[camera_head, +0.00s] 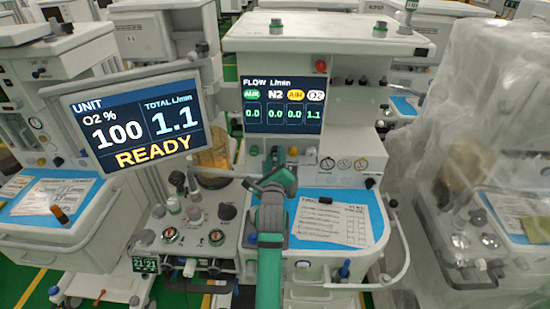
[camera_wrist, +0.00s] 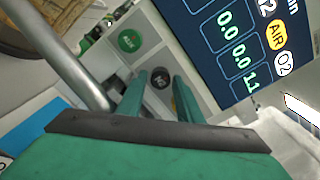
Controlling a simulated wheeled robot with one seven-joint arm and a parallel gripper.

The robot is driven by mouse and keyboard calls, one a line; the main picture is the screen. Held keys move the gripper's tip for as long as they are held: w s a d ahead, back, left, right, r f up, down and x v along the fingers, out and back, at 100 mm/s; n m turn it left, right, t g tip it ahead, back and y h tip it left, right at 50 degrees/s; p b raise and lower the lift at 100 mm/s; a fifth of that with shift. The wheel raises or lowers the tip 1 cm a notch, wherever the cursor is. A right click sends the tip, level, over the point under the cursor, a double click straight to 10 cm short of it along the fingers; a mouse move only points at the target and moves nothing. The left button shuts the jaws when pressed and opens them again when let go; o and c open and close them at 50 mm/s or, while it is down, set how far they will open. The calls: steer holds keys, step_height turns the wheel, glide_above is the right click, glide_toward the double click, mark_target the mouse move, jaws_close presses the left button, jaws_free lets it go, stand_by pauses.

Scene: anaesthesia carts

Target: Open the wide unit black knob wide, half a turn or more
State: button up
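The wide unit (camera_head: 340,150) is the machine in the middle of the head view, with a flow display (camera_head: 282,105). In the wrist view the black knob (camera_wrist: 160,77) shows on its pale panel, between a green knob (camera_wrist: 130,40) and a yellow knob partly behind a finger. My gripper (camera_wrist: 159,80) is open, its green fingers on either side of the black knob as seen. I cannot tell whether they touch it. In the head view my gripper (camera_head: 276,168) is just below the knob row and largely hides the black knob. The display reads N2 0.0 and O2 1.1.
A tilted UNIT screen (camera_head: 135,122) reads READY at the left. A blue worktop with a paper sheet (camera_head: 332,222) lies at the right of my arm. A grey tube (camera_wrist: 65,55) runs close to my gripper in the wrist view. A plastic-covered machine (camera_head: 470,160) stands at the right.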

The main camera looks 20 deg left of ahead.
steer(key=c, duration=0.8)
